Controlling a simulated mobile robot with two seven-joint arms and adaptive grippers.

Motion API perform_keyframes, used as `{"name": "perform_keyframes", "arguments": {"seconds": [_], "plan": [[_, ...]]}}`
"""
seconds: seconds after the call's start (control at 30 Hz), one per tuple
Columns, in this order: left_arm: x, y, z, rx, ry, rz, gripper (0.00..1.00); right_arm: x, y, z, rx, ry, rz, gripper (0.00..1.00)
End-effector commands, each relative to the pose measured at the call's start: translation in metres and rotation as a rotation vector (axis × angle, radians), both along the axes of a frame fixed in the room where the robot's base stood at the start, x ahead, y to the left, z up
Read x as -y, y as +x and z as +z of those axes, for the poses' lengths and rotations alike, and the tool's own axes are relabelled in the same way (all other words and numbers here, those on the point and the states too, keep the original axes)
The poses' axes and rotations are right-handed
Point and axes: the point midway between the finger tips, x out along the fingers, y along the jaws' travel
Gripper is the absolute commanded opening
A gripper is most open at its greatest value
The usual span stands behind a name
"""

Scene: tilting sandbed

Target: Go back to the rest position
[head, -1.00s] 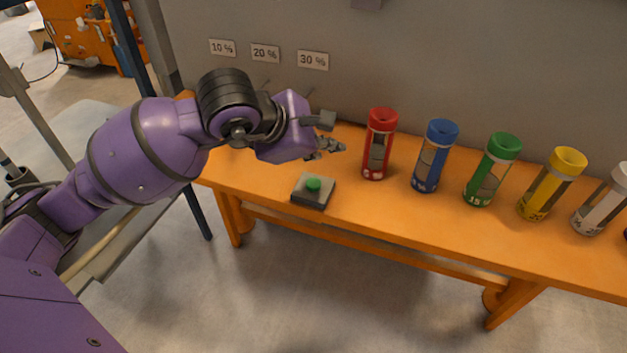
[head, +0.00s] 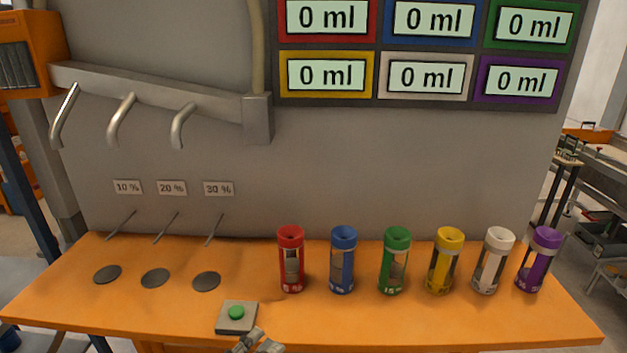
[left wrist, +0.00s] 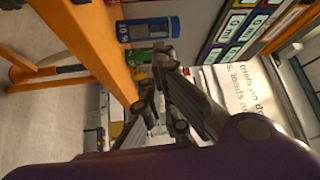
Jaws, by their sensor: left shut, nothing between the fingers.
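My left gripper (head: 257,343) shows only as its fingertips at the bottom edge of the head view, just in front of the green button box (head: 236,316). Its two fingers fill the middle of the left wrist view (left wrist: 163,75); they are shut with nothing between them. The rest of my left arm is outside the head view, apart from a purple part low in the wrist view. My right gripper is in neither view.
The orange bench (head: 160,318) carries a row of upright cylinders: red (head: 291,260), blue (head: 343,260), green (head: 396,260), yellow, white and purple. Three dark discs (head: 155,278) lie left under metal spouts (head: 120,118). Displays reading 0 ml hang above.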

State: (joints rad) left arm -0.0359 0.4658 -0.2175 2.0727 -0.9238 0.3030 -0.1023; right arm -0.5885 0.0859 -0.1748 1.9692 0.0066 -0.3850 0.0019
Motion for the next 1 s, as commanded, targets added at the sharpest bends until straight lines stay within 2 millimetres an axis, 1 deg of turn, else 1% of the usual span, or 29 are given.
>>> {"name": "perform_keyframes", "arguments": {"seconds": [0.03, 0.07, 0.1, 0.17, 0.2, 0.27, 0.3, 0.37, 0.4, 0.5, 0.6, 0.7, 0.8, 1.0], "plan": [[-0.027, -0.007, -0.026, -0.157, -0.148, 0.129, 0.00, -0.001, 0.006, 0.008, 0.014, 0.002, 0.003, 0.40], [-0.041, -0.011, -0.044, -0.243, -0.227, 0.200, 0.00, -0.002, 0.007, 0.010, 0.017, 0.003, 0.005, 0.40], [-0.058, -0.020, -0.068, -0.348, -0.321, 0.284, 0.00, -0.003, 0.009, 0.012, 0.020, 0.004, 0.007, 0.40], [-0.079, -0.038, -0.105, -0.498, -0.447, 0.404, 0.00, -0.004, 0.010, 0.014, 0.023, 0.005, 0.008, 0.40], [-0.091, -0.053, -0.129, -0.593, -0.524, 0.481, 0.00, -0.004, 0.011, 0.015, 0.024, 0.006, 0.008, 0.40], [-0.104, -0.080, -0.164, -0.727, -0.631, 0.587, 0.00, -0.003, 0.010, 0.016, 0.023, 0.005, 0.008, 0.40], [-0.110, -0.100, -0.187, -0.811, -0.697, 0.652, 0.00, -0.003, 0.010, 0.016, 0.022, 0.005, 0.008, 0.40], [-0.114, -0.129, -0.215, -0.927, -0.788, 0.741, 0.00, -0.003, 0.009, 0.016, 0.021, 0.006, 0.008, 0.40], [-0.115, -0.148, -0.232, -0.994, -0.842, 0.792, 0.00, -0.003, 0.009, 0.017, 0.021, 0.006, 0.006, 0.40], [-0.113, -0.190, -0.263, -1.133, -0.949, 0.893, 0.00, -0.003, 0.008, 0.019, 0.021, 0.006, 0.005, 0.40], [-0.108, -0.218, -0.280, -1.222, -1.019, 0.955, 0.00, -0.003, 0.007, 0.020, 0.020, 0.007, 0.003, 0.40], [-0.105, -0.232, -0.288, -1.265, -1.052, 0.985, 0.00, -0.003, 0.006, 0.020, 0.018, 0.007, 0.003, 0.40], [-0.104, -0.235, -0.290, -1.277, -1.062, 0.991, 0.00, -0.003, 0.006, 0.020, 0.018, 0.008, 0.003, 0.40], [-0.104, -0.235, -0.290, -1.275, -1.059, 0.990, 0.00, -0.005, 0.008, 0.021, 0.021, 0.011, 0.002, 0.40]]}}
